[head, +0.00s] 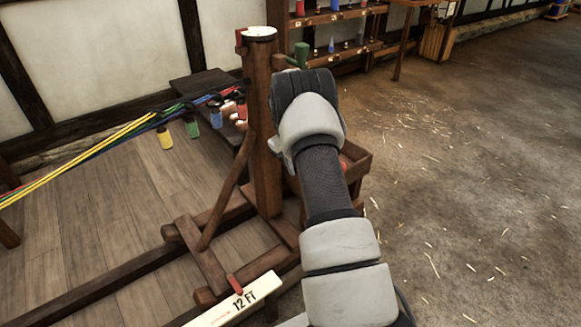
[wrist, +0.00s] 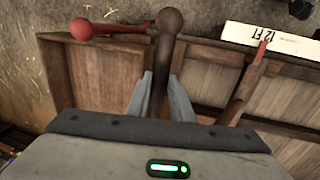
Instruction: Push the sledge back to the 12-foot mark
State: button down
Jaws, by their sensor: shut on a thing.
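The sledge (head: 263,150) is a dark wooden frame with an upright post and a slanting brace, standing on timber rails. A white board marked 12 FT (head: 239,302) lies along its near side and also shows at the top right in the wrist view (wrist: 268,38). A red pointer (head: 234,284) on the sledge reaches the board's edge by the lettering. In the wrist view my gripper (wrist: 161,78) is shut on a dark ball-topped handle (wrist: 168,22). In the head view my arm hides the fingers and handle.
A red ball-ended lever (wrist: 84,29) lies beside the handle. Coloured ropes (head: 100,145) run left from the post, with coloured bobbins hanging near it. A shelf rack (head: 335,50) stands behind. The straw-strewn floor (head: 470,170) to the right is clear.

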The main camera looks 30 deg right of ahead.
jog(key=shift+d+r, duration=0.15)
jog(key=shift+d, duration=0.35)
jog(key=c, duration=1.6)
grip_release()
jog(key=shift+a, duration=0.1)
jog(key=shift+a, duration=0.15)
jog(key=a+r+p, duration=0.1)
jog(key=r, duration=0.4)
jog(key=a+r+p, duration=0.1)
jog(key=r, duration=0.5)
jog(key=a+r+p, duration=0.1)
jog(key=r, duration=0.5)
jog(key=shift+s, duration=0.35)
jog(key=shift+a, duration=0.1)
